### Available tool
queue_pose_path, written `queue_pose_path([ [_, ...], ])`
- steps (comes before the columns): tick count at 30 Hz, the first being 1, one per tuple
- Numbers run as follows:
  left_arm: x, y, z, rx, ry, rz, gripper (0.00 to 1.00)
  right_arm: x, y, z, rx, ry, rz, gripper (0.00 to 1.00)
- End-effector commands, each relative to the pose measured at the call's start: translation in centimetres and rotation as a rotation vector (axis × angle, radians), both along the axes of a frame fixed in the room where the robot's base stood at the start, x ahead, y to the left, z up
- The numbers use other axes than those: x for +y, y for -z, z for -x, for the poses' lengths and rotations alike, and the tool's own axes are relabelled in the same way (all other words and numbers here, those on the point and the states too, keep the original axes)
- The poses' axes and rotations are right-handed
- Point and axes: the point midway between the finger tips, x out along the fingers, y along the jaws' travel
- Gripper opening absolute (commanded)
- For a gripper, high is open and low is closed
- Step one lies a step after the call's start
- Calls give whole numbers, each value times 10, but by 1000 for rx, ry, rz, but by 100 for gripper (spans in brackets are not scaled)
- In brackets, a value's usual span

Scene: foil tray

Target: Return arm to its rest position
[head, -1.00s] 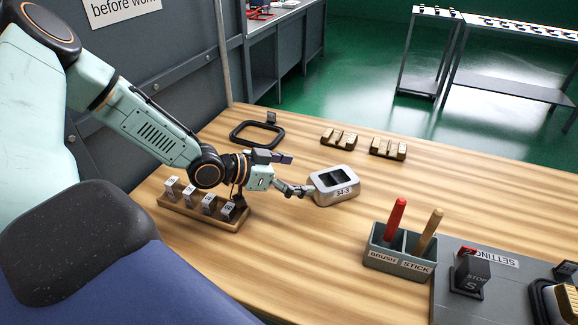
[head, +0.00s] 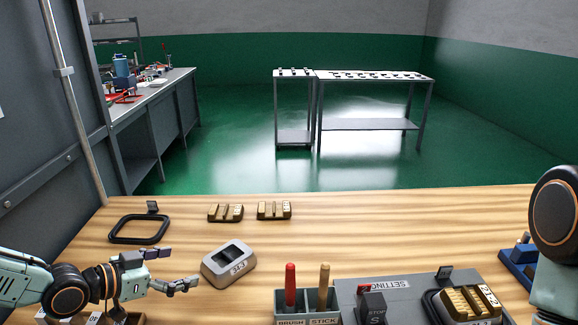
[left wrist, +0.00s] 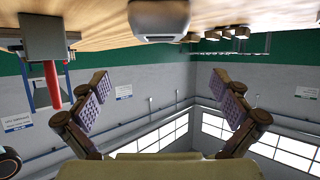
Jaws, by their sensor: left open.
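My left gripper (head: 178,268) is low over the wooden table at the left in the head view. Its fingers are spread and empty, and point right. In the left wrist view (left wrist: 163,98), nothing is between the fingers.
A grey holder (head: 307,320) carries a red brush (head: 290,285) and a wooden stick (head: 323,285). A grey panel with a brass block (head: 468,303) is at right. A black frame (head: 139,229) and brass blocks (head: 225,213) lie behind. The table's middle right is clear.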

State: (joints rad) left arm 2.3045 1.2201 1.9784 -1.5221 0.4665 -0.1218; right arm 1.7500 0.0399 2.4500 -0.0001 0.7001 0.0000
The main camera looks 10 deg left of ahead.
Motion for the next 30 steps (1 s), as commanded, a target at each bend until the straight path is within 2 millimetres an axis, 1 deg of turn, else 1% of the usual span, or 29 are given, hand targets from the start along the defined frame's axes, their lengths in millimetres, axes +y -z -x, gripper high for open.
queue_pose_path([
  [5, -3, 4, -5, 0, 3, -2, 100, 0, 8, 0, 0, 0, 0, 0],
  [8, -6, 9, -10, 1, 4, -4, 100, 0, 16, 0, 0, 0, 0, 0],
  [16, -17, 18, -28, 2, 4, -5, 100, 0, 36, 0, 0, 0, 0, 0],
  [30, -37, 35, -61, 3, 3, -5, 100, 0, 58, 0, 0, 0, 0, 0],
])
